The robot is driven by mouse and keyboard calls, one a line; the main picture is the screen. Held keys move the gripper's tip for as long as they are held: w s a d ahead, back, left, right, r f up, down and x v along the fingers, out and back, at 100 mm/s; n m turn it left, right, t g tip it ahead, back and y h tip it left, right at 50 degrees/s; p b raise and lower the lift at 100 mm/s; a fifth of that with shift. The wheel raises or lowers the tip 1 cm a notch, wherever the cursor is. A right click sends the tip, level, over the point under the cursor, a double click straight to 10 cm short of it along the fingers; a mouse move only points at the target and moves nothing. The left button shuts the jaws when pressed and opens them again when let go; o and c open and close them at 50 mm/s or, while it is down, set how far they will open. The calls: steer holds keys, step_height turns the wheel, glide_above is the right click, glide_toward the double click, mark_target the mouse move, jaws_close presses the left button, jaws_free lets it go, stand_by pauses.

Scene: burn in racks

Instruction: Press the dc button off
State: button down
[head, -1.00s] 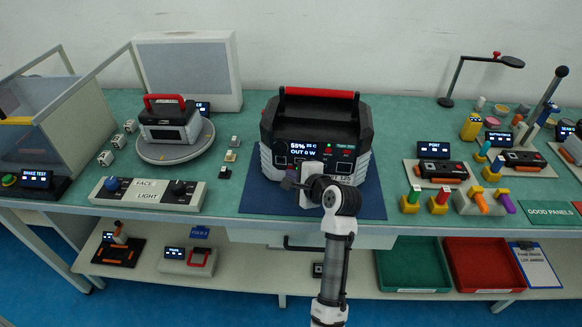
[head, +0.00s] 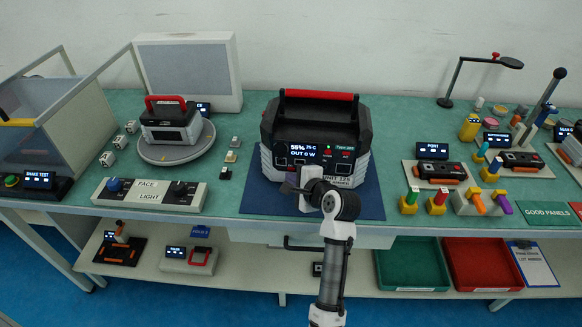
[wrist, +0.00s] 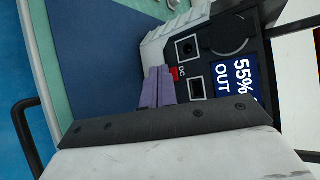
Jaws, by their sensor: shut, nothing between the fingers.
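The black and grey power station (head: 318,112) with a red top handle stands on the blue mat (head: 260,203) in the middle of the bench. Its lit screen (head: 303,151) reads 55% and OUT 0 W; the screen also shows in the wrist view (wrist: 238,80). A small red button (wrist: 174,74) sits beside the DC label on the panel, partly hidden by my fingers. My gripper (wrist: 158,72) is shut and empty, its purple fingertips right beside that red button. I cannot tell whether they touch it. In the head view my gripper (head: 287,188) is low before the station's front left.
Sockets (wrist: 187,48) lie close to my fingertips on the panel. A face and light switch box (head: 148,194) and a round turntable (head: 172,148) stand to the left. Several coloured parts and small panels stand to the right. The mat's left part is clear.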

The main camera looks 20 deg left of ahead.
steer(key=shift+s+d+p, duration=0.25)
steer(key=shift+s+p, duration=0.4)
steer(key=shift+s, duration=0.4)
steer(key=shift+s+d+p, duration=0.25)
steer(key=shift+s+p, duration=0.35)
steer(key=shift+s, duration=0.45)
steer(key=shift+s+d, duration=0.15)
steer(key=shift+s, duration=0.7)
steer(key=s+d+p, duration=0.1)
steer(key=s+p, duration=0.1)
steer(key=s, duration=0.5)
steer(key=shift+s+d, duration=0.35)
steer(key=shift+s, duration=0.05)
